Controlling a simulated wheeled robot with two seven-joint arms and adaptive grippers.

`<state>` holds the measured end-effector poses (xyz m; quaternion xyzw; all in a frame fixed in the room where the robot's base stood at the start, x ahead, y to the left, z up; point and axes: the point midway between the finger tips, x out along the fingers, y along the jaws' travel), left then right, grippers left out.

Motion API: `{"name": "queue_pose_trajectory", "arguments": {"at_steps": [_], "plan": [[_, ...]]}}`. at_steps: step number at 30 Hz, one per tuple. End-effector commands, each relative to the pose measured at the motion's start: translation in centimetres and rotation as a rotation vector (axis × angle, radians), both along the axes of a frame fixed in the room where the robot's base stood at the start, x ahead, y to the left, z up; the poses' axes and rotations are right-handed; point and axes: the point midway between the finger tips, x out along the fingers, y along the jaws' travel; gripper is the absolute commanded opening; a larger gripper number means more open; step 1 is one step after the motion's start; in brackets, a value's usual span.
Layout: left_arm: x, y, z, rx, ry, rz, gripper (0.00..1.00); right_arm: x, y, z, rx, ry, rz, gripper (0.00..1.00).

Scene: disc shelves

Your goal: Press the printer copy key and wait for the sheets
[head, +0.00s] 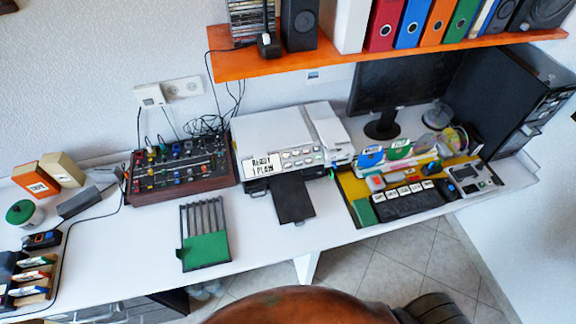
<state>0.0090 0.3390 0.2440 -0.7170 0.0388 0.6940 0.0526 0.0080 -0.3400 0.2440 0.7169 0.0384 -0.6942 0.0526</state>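The white printer (275,140) stands on the white desk below the orange shelf. Its front panel carries a label (262,165) that seems to read "READY 1 PLAIN". To the right of the label is a group of several small light keys (299,156); their markings are too small to read, so I cannot tell which is the copy key. A small green light shows at the panel's right end. The dark output tray (293,199) sticks out at the front, and I see no sheets on it. Neither of my grippers is in view.
A mixer (180,168) stands left of the printer. A slotted tray with a green area (205,235) lies in front. A yellow mat (352,186) with discs and a black keyboard (407,201) lies right. A monitor (400,80) stands behind. Bare desk surrounds the output tray.

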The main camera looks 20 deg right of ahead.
Motion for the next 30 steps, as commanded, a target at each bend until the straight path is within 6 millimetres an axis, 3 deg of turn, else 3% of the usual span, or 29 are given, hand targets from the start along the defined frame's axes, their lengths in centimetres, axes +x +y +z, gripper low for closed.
{"name": "queue_pose_trajectory", "arguments": {"at_steps": [10, 30], "plan": [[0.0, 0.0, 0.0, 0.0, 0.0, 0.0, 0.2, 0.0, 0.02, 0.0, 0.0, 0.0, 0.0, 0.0], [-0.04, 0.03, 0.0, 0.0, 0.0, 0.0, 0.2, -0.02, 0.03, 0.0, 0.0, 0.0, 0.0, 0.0]]}}
